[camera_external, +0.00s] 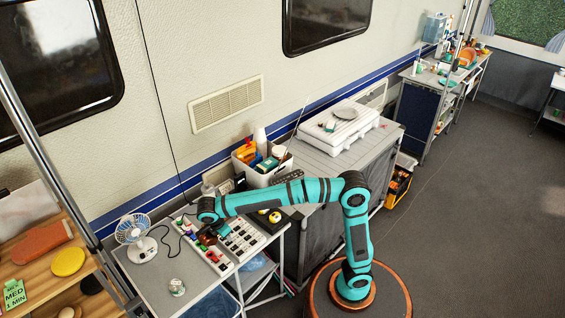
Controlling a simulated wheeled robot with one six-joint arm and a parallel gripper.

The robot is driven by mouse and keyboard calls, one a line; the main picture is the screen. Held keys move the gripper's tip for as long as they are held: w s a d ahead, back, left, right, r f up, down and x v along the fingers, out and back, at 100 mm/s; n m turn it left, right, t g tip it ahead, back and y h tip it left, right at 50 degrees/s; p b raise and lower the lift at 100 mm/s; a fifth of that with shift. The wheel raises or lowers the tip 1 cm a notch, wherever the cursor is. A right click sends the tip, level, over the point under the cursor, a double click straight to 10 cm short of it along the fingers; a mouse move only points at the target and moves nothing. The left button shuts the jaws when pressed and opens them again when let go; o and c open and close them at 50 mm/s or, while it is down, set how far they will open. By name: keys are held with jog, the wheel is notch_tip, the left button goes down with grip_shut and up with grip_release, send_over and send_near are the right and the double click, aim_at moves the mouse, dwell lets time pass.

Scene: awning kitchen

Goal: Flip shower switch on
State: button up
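My arm reaches left from its round base, and my gripper (207,238) points down over a white switch panel (216,264) on the low grey table. Small coloured switches, among them red and green ones, show along this panel. A second white panel (240,236) with rows of dark switches lies to its right. The fingers are small, dark and partly hidden by my wrist, so I cannot tell whether they are open or touch a switch. The labels are too small to read, so I cannot tell which switch is the shower switch.
A small fan (134,230) stands left of the panels, and a jar (177,287) stands in front. A white bin (264,172) of bottles and a white case (338,126) sit on the counter behind. The trailer wall closes off the back; the floor at right is clear.

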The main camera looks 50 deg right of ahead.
jog(key=v, duration=0.7)
jog(key=shift+r, duration=0.35)
jog(key=shift+a, duration=0.1)
